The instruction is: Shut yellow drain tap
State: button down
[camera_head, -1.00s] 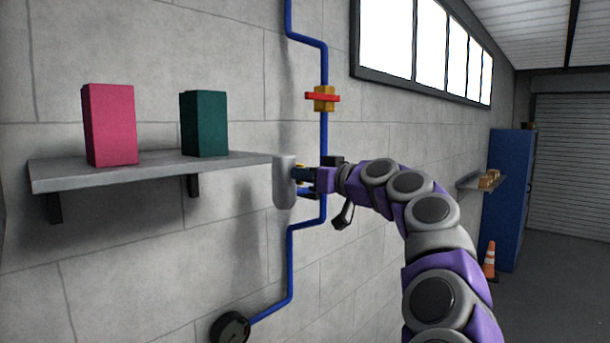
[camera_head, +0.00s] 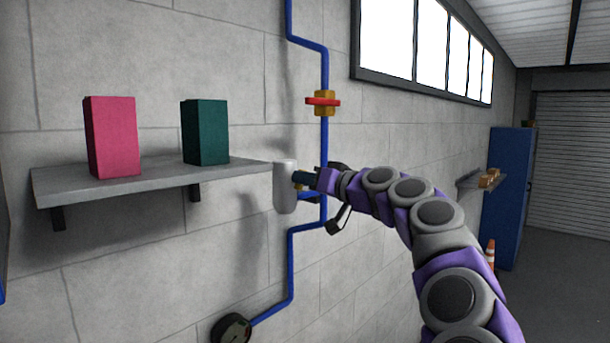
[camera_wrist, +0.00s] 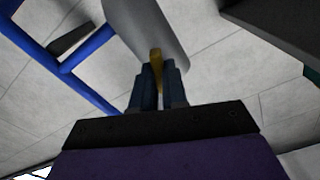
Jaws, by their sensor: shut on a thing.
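The yellow drain tap (camera_wrist: 156,58) shows in the wrist view as a narrow yellow handle in front of a grey cylinder (camera_wrist: 150,22). My gripper (camera_wrist: 157,75) is shut on this handle, with one dark blue finger on each side of it. In the head view my gripper (camera_head: 298,179) is at the right side of the same grey cylinder (camera_head: 285,188), by the wall. I cannot tell the handle's exact angle.
A grey shelf (camera_head: 120,186) left of the cylinder holds a pink box (camera_head: 112,138) and a dark green box (camera_head: 205,132). A blue pipe (camera_head: 290,270) runs behind my gripper, with a red-handled valve (camera_head: 323,102) above and a gauge (camera_head: 232,328) below.

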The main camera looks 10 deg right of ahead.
jog(key=shift+w+d+f+m+p, duration=0.1)
jog(key=shift+m+p, duration=2.2)
jog(key=shift+m, duration=0.9)
jog(key=shift+f+m+p, duration=0.1)
jog(key=shift+m+p, duration=2.2)
jog(key=shift+m, duration=0.9)
jog(key=shift+f, duration=0.1)
jog(key=c, duration=1.2)
grip_release()
jog(key=shift+w+d, duration=0.1)
jog(key=shift+w, duration=0.05)
jog(key=shift+o, duration=0.2)
jog(key=shift+d, duration=0.1)
jog(key=shift+s, duration=0.2)
jog(key=b+v, duration=0.3)
jog(key=v, duration=1.4)
jog(key=shift+d, duration=0.15)
